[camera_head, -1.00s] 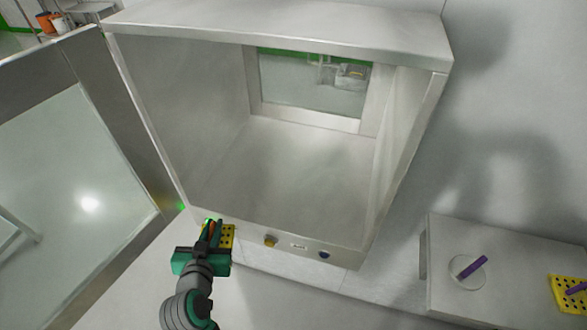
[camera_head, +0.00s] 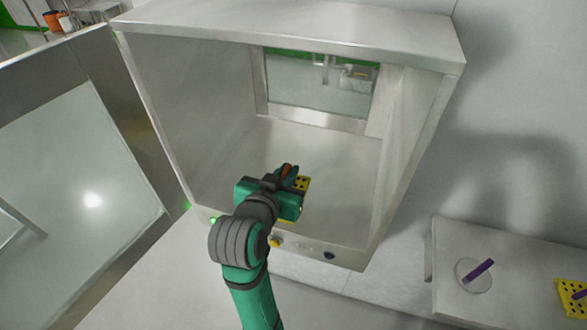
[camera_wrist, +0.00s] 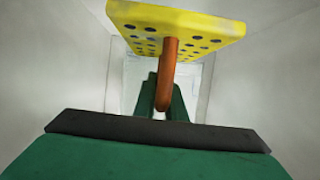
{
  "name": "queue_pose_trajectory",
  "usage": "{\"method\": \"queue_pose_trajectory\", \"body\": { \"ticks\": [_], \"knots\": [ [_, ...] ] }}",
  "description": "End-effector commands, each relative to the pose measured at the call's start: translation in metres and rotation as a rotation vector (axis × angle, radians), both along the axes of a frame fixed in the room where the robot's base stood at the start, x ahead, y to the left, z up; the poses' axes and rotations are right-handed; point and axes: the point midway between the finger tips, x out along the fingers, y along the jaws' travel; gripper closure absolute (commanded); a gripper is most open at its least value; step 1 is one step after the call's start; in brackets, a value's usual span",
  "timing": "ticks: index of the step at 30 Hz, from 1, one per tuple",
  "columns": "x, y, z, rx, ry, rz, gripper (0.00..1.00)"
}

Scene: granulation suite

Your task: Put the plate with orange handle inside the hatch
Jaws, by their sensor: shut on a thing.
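The yellow perforated plate (camera_wrist: 180,25) with an orange handle (camera_wrist: 168,75) fills the top of the wrist view. My gripper (camera_wrist: 162,105) is shut on the orange handle, and the plate is beyond the fingers. In the head view my gripper (camera_head: 286,180) is inside the open front of the hatch (camera_head: 200,100), above its floor. Only part of the plate (camera_head: 302,184) shows there, to the right of the fingers; my gripper hides the rest. I cannot tell whether the plate touches the hatch floor.
The hatch door (camera_head: 75,140) stands open on the left. A side table (camera_head: 510,245) on the right holds a clear round dish with a purple handle (camera_head: 478,270) and another yellow perforated plate (camera_head: 572,296) with a purple handle. The visible hatch floor is otherwise clear.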

Motion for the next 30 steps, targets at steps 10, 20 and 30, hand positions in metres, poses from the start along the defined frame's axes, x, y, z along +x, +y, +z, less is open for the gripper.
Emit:
{"method": "queue_pose_trajectory", "body": {
  "ticks": [10, 20, 30],
  "knots": [
    [0.065, -0.011, -0.029, -0.002, 0.003, -0.004, 1.0],
    [0.116, -0.018, -0.075, -0.002, 0.003, -0.003, 1.0],
    [0.133, -0.019, -0.095, -0.001, -0.001, -0.002, 1.0]
  ]
}}
